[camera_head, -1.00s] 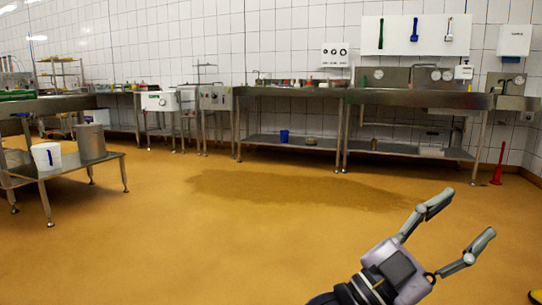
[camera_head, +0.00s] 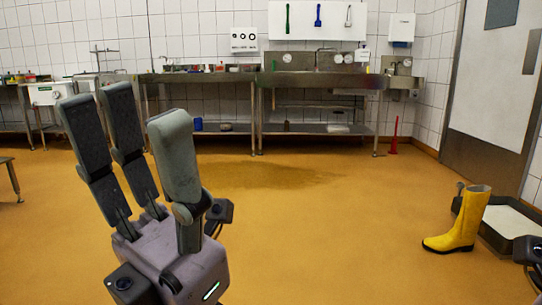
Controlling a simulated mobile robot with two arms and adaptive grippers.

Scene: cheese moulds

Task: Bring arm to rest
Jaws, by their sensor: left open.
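My left gripper (camera_head: 138,115) stands large in the left and middle foreground of the head view. Its grey fingers point up, spread apart, with nothing between them. It is open and empty, and its pale body is at the bottom of the picture. It touches nothing that I can see. The fingers of my right gripper do not show; only a small dark part sits at the lower right edge, too cut off to read.
A yellow boot (camera_head: 461,222) stands at the right by a shallow tray (camera_head: 511,222). A steel table (camera_head: 318,82) and sinks line the tiled back wall. A red upright object (camera_head: 394,137) stands near the corner. The middle floor (camera_head: 320,225) is clear.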

